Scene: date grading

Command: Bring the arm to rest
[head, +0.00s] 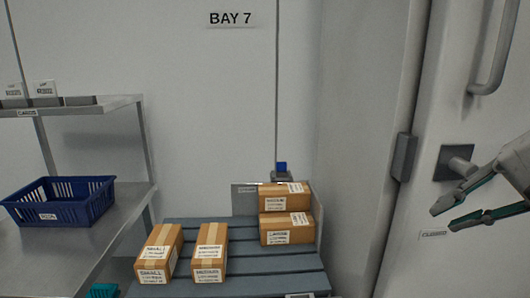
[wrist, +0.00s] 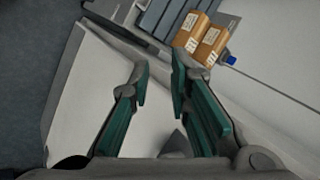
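The wrist view also shows the fingers (wrist: 160,88) spread and empty. Most of my arm is outside the head view.
A white door (head: 400,260) with a handle (head: 458,162) stands at right. A grey slatted platform (head: 255,262) holds several cartons, including one labelled SMALL (head: 157,254). A blue basket (head: 62,203) sits on a metal shelf unit (head: 125,205) at left.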

